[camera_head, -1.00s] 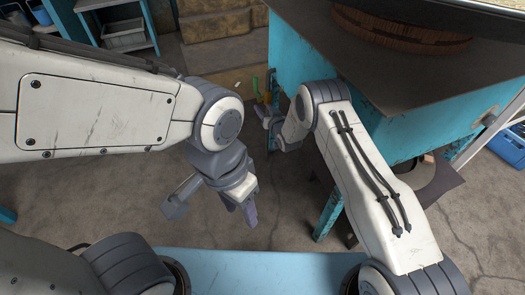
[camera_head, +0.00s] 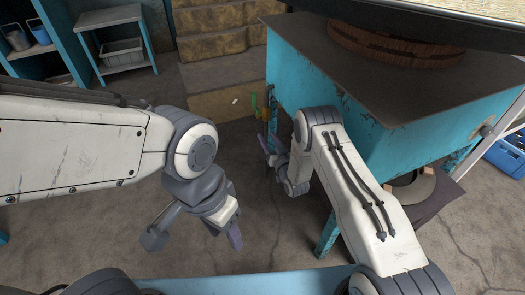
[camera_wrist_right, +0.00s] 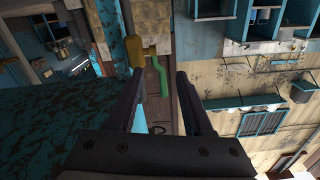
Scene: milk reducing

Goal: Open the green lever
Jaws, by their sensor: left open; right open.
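The green lever (camera_head: 254,104) is small in the head view, beside the left corner of the teal vat stand. In the right wrist view the green lever (camera_wrist_right: 161,72) hangs from a yellow valve body (camera_wrist_right: 137,56). My right gripper (camera_head: 268,150) is open, below the lever in the head view. In the right wrist view its two fingers point toward the lever, which shows between the fingertips, with the yellow body behind the left finger. I cannot tell how far apart they are, and nothing is gripped. My left gripper (camera_head: 234,236) is open and empty, lower left, away from the lever.
The teal stand (camera_head: 395,122) with its dark top (camera_head: 310,62) stands right of the lever, close to my right arm. Stone steps (camera_head: 215,70) are behind it. A small teal table (camera_head: 108,17) stands back left. The floor (camera_head: 70,225) at left is clear.

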